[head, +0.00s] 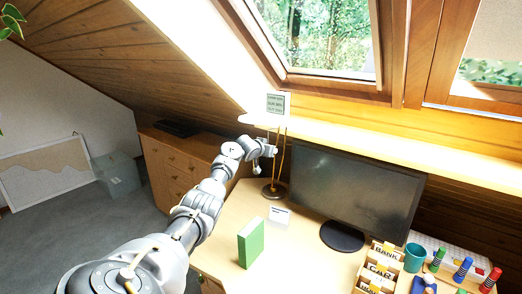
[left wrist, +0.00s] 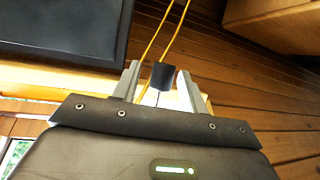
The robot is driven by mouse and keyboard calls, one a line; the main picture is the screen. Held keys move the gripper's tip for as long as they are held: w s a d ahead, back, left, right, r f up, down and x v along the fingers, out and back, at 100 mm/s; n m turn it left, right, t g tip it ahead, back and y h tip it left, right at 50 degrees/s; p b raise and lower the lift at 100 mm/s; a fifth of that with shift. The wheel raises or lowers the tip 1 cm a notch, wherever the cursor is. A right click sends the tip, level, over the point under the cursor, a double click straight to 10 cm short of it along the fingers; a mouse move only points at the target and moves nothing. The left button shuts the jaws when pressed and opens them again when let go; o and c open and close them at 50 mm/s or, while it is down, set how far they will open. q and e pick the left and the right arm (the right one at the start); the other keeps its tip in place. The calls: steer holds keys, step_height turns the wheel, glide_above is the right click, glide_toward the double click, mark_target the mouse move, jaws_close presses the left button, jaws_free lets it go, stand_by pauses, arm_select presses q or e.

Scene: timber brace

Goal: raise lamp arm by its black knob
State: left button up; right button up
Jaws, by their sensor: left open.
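The lamp (head: 274,190) stands on the desk left of the monitor, with a round dark base and thin brass-coloured rods. In the left wrist view the rods (left wrist: 170,33) run up from the black knob (left wrist: 163,77), a short dark cylinder. My left gripper (head: 270,149) is at the upper part of the lamp. In the left wrist view its two grey fingers (left wrist: 160,80) are apart, with the knob showing between their tips. I cannot tell whether either finger touches it. The knob is not clear in the head view. My right gripper is not in view.
A monitor (head: 345,190) stands just right of the lamp. A green box (head: 251,243) and a small white card holder (head: 279,217) are on the desk (head: 226,240). A labelled wooden organiser (head: 378,268) and a teal cup (head: 414,257) are at the right. A sloped wooden ceiling hangs over the left.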

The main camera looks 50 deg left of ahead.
arm_select(q)
steer(key=b+v, duration=0.1)
steer(key=v, duration=0.7)
steer(key=shift+b, duration=0.35)
